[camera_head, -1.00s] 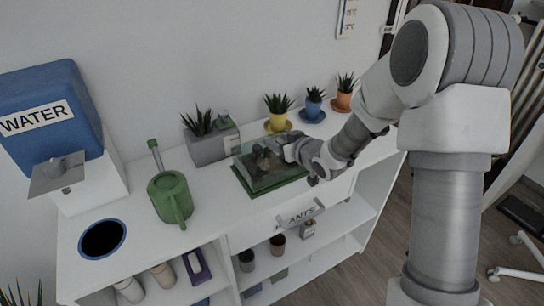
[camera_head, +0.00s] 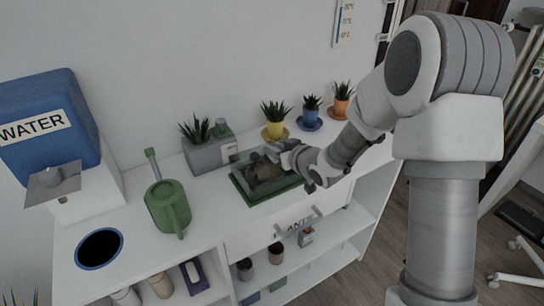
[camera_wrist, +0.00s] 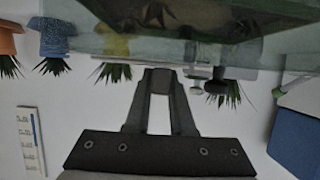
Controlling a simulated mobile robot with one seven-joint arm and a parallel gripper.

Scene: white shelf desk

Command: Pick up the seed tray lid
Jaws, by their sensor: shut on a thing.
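The seed tray lid (camera_head: 272,185) is a clear, see-through cover on the green seed tray (camera_head: 239,195), in the middle of the white shelf desk. My gripper (camera_head: 278,151) reaches it from the right, at the lid's top. In the wrist view the lid's pale clear panel (camera_wrist: 95,42) spans the upper part, with dark contents behind it. My gripper's fingertips (camera_wrist: 160,77) are close together at the panel's edge, shut on the lid. The exact contact is hard to make out. I cannot tell whether the lid is clear of the tray.
A grey planter (camera_head: 210,154) stands behind and left of the tray. Yellow (camera_head: 275,131), blue (camera_head: 311,115) and orange (camera_head: 341,107) pots line the back. A green watering can (camera_head: 168,206) stands left.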

